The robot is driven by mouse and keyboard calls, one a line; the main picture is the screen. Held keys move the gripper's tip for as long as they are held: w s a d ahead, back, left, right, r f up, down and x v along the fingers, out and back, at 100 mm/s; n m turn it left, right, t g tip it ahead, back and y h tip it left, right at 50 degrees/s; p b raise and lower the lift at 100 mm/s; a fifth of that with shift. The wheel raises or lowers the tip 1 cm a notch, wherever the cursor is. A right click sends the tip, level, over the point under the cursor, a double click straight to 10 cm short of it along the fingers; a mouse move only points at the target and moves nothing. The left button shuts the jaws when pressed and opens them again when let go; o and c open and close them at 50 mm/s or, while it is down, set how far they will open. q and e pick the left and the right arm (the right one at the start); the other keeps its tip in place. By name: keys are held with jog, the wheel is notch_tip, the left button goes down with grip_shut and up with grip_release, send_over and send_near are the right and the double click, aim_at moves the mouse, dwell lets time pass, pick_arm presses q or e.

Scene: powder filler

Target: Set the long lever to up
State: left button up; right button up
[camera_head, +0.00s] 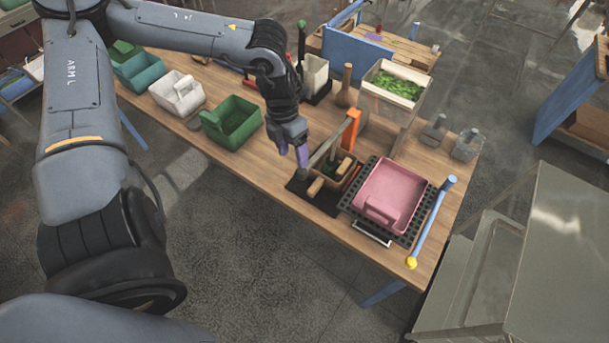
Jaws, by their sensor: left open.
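My left gripper (291,153) reaches down from the left over the middle of the table, with its purple-tipped fingers apart and nothing seen between them. It is close to a slanted grey bar (321,154) that runs from an orange upright (350,131) down toward a black base plate (318,197). Whether the fingers touch the bar I cannot tell. A long blue rod (431,220) with a yellow end lies along the right side of a pink tray (391,194). The view does not make clear which of these is the long lever. My right gripper is out of view.
A green bin (234,122) and a white bin (177,92) stand left of my gripper. A hopper with green contents (397,82) stands behind the orange upright. A wooden-handled tool (344,86) stands beside it. A metal cabinet (562,262) is at the right.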

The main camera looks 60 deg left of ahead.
aim_at(301, 174)
pick_arm(q)
jog(key=shift+y, duration=0.3)
jog(key=shift+w+d+f+b, duration=0.15)
jog(key=shift+w+d+f, duration=0.1)
jog(key=shift+f, duration=1.35)
jog(key=shift+w+d+f+b, duration=0.1)
jog(key=shift+w+d+f, duration=0.15)
jog(key=shift+f, duration=1.3)
jog(key=shift+w+d+f+b, duration=0.15)
jog(key=shift+w+f, duration=0.15)
jog(key=shift+f, duration=1.3)
jog(key=shift+c, duration=0.2)
grip_shut()
